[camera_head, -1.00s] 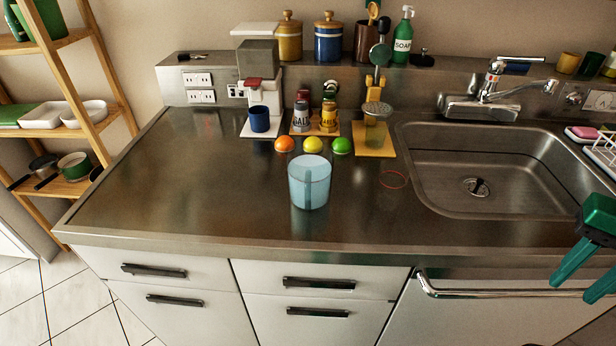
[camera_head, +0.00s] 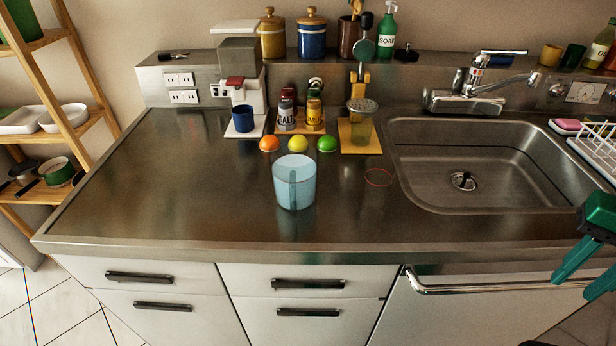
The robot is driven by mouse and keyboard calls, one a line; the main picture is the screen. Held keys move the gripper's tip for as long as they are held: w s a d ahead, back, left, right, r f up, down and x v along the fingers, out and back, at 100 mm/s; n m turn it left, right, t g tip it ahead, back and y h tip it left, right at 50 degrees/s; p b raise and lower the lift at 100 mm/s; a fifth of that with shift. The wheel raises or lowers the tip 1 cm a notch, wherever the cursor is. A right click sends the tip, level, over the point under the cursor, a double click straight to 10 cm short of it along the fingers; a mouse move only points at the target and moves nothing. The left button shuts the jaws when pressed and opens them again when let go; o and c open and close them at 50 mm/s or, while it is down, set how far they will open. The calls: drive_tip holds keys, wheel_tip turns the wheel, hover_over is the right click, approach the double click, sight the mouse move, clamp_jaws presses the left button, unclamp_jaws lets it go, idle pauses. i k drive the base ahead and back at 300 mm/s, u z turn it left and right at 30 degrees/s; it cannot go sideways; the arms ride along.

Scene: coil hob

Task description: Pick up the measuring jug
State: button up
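The measuring jug (camera_head: 295,183) appears to be the light blue, see-through vessel standing upright near the middle of the steel counter. A darker vertical strip shows on its side, perhaps a handle; I cannot tell. My green gripper (camera_head: 574,288) is at the lower right edge of the view, in front of the counter by the sink and far to the right of the jug. Its two fingers are apart with nothing between them. Part of the gripper is cut off by the picture edge.
Orange, yellow and green balls or fruits (camera_head: 298,144) lie just behind the jug. Behind them are a blue mug (camera_head: 243,119), spice jars (camera_head: 314,112) and a grater-like shaker (camera_head: 361,122). A red ring (camera_head: 379,177) lies to the right, before the sink (camera_head: 470,145). The counter's left is clear.

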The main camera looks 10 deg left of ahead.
sight(294, 160)
drive_tip(key=z, duration=2.15)
drive_tip(key=k, duration=2.2)
drive_tip(key=u, duration=0.75)
drive_tip(key=i, duration=0.5)
drive_tip(key=z, duration=0.1)
